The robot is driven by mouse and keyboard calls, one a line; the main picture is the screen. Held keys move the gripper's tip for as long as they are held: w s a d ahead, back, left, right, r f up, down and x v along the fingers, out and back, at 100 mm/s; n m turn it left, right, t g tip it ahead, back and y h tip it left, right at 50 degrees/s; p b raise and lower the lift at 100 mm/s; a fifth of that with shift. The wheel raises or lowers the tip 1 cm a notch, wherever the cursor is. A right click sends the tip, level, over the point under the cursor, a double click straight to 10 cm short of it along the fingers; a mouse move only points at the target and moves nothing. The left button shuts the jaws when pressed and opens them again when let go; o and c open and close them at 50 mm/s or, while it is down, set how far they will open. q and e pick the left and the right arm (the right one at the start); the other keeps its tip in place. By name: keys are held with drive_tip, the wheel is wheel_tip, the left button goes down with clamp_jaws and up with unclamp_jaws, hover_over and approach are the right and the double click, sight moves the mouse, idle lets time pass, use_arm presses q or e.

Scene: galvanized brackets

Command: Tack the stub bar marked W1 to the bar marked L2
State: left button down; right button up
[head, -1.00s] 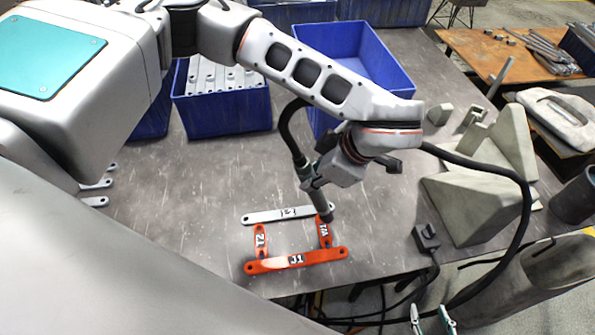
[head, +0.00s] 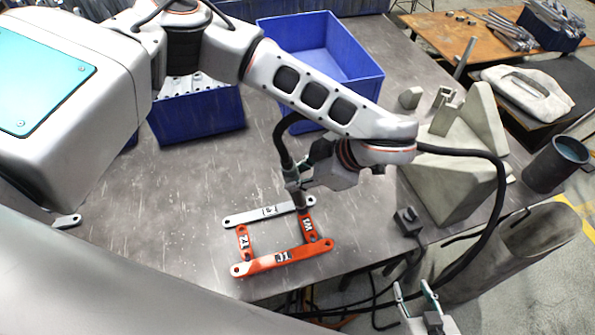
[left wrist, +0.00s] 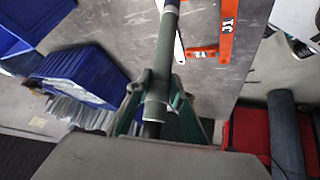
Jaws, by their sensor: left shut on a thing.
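The stub bar W1 (head: 308,228) is a short orange-red bar on the table. Its far end meets or lies close to the grey bar (head: 250,215), whose label is hard to read, probably L2. Its near end meets the long orange-red bar (head: 262,264), whose label looks like J1. My left gripper (head: 297,182) is shut on a dark welding torch (head: 287,152); the torch also shows in the left wrist view (left wrist: 167,50). The torch tip is at W1's far end, hiding the joint; contact cannot be told. My right gripper (head: 417,294) is open and empty at the bottom right.
A second orange-red stub (head: 243,240) stands left of W1. Blue bins (head: 345,85) are behind. Grey angular blocks (head: 440,190) and a small black box (head: 408,221) with a cable lie right.

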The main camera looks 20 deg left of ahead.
idle(0.5)
use_arm(q)
drive_tip(key=shift+f+b, duration=0.3)
idle(0.9)
drive_tip(key=shift+f, duration=0.1)
idle(1.1)
drive_tip(key=shift+r+p, duration=1.1)
drive_tip(key=shift+r, duration=1.45)
